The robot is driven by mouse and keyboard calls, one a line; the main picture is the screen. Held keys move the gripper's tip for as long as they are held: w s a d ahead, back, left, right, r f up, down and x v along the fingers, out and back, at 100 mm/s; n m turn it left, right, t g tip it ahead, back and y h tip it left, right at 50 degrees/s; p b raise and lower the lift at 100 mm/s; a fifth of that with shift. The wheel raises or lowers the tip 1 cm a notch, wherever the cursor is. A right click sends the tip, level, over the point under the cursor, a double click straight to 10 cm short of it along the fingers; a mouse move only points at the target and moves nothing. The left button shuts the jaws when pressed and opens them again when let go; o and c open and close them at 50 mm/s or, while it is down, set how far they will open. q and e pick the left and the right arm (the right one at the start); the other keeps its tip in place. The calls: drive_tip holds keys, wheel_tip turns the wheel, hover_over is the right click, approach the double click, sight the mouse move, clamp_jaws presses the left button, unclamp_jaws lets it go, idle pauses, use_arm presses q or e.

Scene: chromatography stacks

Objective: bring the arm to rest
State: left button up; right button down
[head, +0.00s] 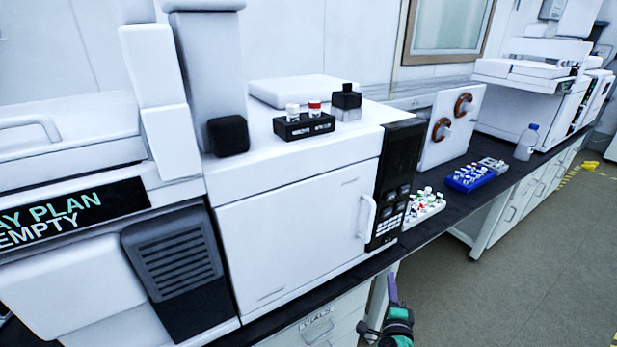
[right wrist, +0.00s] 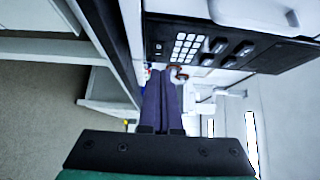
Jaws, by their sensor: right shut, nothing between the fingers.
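My right gripper (head: 391,280) shows at the bottom of the head view, with purple fingers and a green and black body. It is in front of the bench's front edge, over the floor side, below the dark control panel of the white instrument. In the right wrist view my right gripper (right wrist: 163,75) has its two purple fingers together, with nothing between them. My left gripper is not in view.
The white instrument (head: 290,225) carries a black vial holder (head: 304,128) on top. Beside it on the dark bench are a vial tray (head: 424,208), a blue rack (head: 468,180) and a bottle (head: 526,143).

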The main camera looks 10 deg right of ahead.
drive_tip(key=s+a+f+n+g+y, duration=0.25)
drive_tip(key=s+f+n, duration=0.2)
drive_tip(key=f, duration=0.35)
drive_tip(key=s+a+f+n+g+y, duration=0.2)
drive_tip(key=s+a+f+n, duration=0.25)
drive_tip(key=f, duration=0.35)
drive_tip(key=s+a+f+n+g+y, duration=0.25)
drive_tip(key=f+n, duration=0.25)
drive_tip(key=f, duration=0.4)
drive_tip(key=s+f+n+g, duration=0.3)
drive_tip(key=s+f, duration=0.1)
drive_tip(key=s, duration=0.5)
drive_tip(key=s+f+n+g, duration=0.2)
drive_tip(key=s+f+n, duration=0.2)
drive_tip(key=s, duration=0.5)
drive_tip(key=s+f+n+g, duration=0.3)
drive_tip(key=s+f+n, duration=0.1)
drive_tip(key=s, duration=0.5)
drive_tip(key=shift+s+d+f+g, duration=0.25)
drive_tip(key=shift+g, duration=0.05)
